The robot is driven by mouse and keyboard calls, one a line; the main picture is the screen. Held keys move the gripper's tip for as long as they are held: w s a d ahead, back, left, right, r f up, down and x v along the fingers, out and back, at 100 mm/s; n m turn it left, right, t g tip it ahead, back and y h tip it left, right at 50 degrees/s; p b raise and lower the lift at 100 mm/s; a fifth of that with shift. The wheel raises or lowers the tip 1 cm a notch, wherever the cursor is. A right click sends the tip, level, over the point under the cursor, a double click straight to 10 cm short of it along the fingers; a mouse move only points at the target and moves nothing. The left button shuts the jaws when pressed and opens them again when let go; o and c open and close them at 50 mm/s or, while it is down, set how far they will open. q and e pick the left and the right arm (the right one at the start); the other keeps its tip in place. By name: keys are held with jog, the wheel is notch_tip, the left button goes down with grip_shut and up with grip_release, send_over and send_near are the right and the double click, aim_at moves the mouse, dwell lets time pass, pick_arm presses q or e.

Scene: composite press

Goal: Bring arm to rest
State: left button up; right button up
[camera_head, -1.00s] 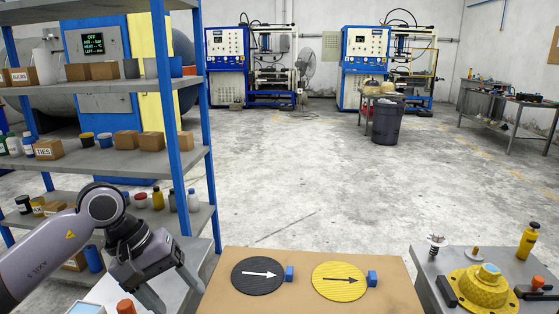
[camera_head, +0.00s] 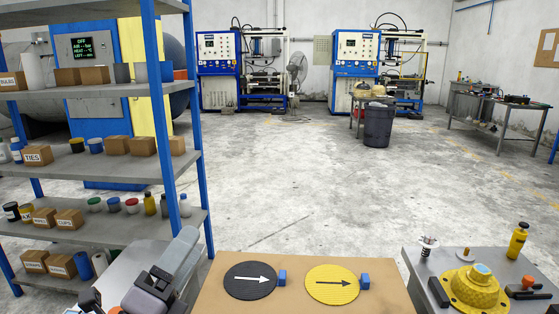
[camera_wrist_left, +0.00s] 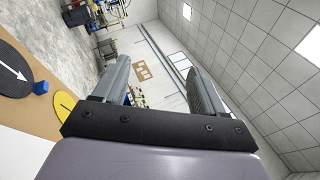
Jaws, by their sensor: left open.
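My left gripper (camera_head: 182,250) is low at the left in the head view, between the shelf and the brown board, with its fingers pointing up and away. In the left wrist view the two grey fingers (camera_wrist_left: 157,70) stand apart with nothing between them. Most of my left arm is out of the head view. My right gripper is in neither view.
A grey shelf (camera_head: 100,163) with boxes and bottles stands close at the left. The brown board (camera_head: 215,295) carries a black disc (camera_head: 245,289), a yellow disc (camera_head: 325,293) and blue blocks. A side table (camera_head: 418,262) holds a yellow part (camera_head: 468,291).

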pick_arm(q)
jog(key=s+a+f+n+g+y, duration=0.4)
jog(key=a+f+n+y, duration=0.1)
jog(key=f+n, duration=0.4)
jog(key=s+a+f+n+g+y, duration=0.4)
jog(key=f+n+y, duration=0.1)
jog(key=f+n, duration=0.4)
jog(key=s+f+n+g+h, duration=0.1)
jog(key=s+f+n+g, duration=0.35)
jog(key=s, duration=0.35)
jog(key=s+f+n+g+h, duration=0.1)
jog(key=s+f+n+g, duration=0.2)
jog(key=s+f+g, duration=0.35)
jog(key=w+d+f+m+t+h+p, duration=0.1)
jog(key=w+d+f+t+p, duration=0.2)
jog(key=t, duration=0.5)
jog(key=shift+w+f+t+p, duration=0.35)
jog(key=shift+w+t+p, duration=0.1)
jog(key=shift+w, duration=0.3)
